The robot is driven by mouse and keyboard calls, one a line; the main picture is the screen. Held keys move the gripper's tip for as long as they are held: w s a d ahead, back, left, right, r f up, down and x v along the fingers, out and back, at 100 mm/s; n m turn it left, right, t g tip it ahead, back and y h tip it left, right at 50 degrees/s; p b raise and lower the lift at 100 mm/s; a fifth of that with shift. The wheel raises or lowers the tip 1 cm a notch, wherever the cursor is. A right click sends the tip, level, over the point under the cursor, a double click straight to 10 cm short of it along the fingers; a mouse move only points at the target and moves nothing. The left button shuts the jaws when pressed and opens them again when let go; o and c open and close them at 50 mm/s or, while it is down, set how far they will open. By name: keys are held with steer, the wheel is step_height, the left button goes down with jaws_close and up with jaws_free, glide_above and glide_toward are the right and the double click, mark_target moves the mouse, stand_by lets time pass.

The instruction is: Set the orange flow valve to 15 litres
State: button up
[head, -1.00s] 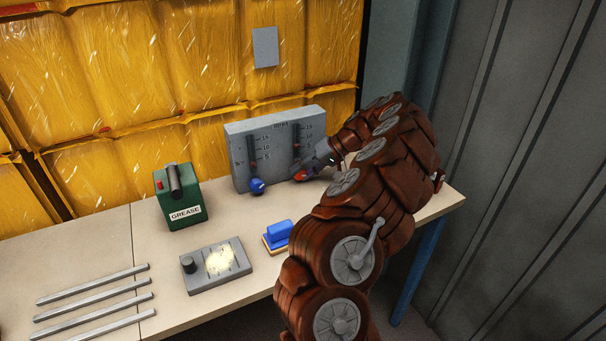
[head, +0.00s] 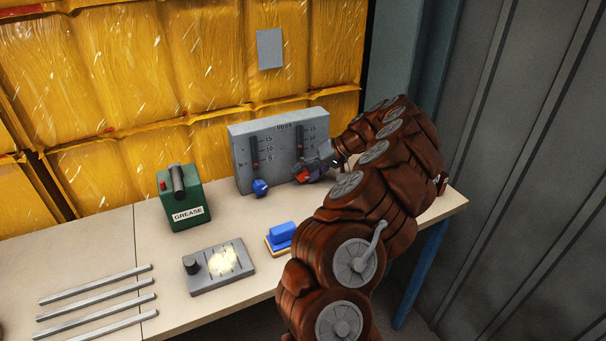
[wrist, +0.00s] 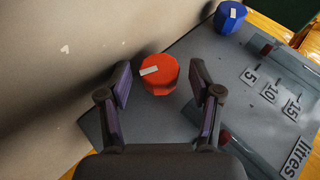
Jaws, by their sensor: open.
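The orange valve knob (head: 302,176) sits low on the right of a grey gauge panel (head: 243,178), partly hidden by my gripper. In the wrist view the orange knob (wrist: 160,78), with a white pointer mark on top, lies between and just beyond the fingertips of my gripper (wrist: 159,78). The fingers are open, one on each side, with visible gaps. The right-hand tube (head: 300,138) stands above this knob beside a 5, 10, 15 scale. A red indicator (wrist: 225,137) shows in the wrist view; its exact reading is unclear.
A blue knob (head: 261,187) sits left of the orange one, under the left-hand tube (head: 254,150). A green grease box (head: 182,200), a grey dial box (head: 220,268) and a blue-topped block (head: 282,233) stand on the bench. Several metal bars lie front left.

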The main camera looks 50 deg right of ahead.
steer(key=shift+r, duration=0.1)
steer(key=shift+a+r+g+h+p, duration=0.15)
steer(key=shift+g+h+p, duration=0.2)
steer(key=shift+p, duration=0.55)
steer(key=h+p, duration=0.1)
steer(key=p, duration=0.1)
steer(key=n+g+h+p, duration=0.1)
steer(key=h+p, duration=0.1)
steer(key=p, duration=0.1)
steer(key=g+h+p, duration=0.1)
steer(key=h+p, duration=0.1)
steer(key=shift+a+p, duration=0.3)
steer(key=shift+n+h+p, duration=0.3)
steer(key=shift+h+p, duration=0.2)
steer(key=shift+h, duration=0.05)
steer(key=shift+d+r, duration=0.1)
steer(key=w+a+b+v, duration=0.1)
steer(key=b+v, duration=0.1)
steer(key=v, duration=0.6)
steer(key=s+a+r+n+g, duration=0.1)
steer(key=s+a+r, duration=0.1)
steer(key=a, duration=0.7)
steer(key=s+a+r+n+g+y, duration=0.1)
steer(key=s+a, duration=0.3)
steer(key=a, duration=0.5)
steer(key=s+a+r+n+g, duration=0.1)
steer(key=s+a+r, duration=0.2)
steer(key=a, duration=0.6)
steer(key=shift+y+p, duration=0.4)
steer(key=shift+p, duration=0.05)
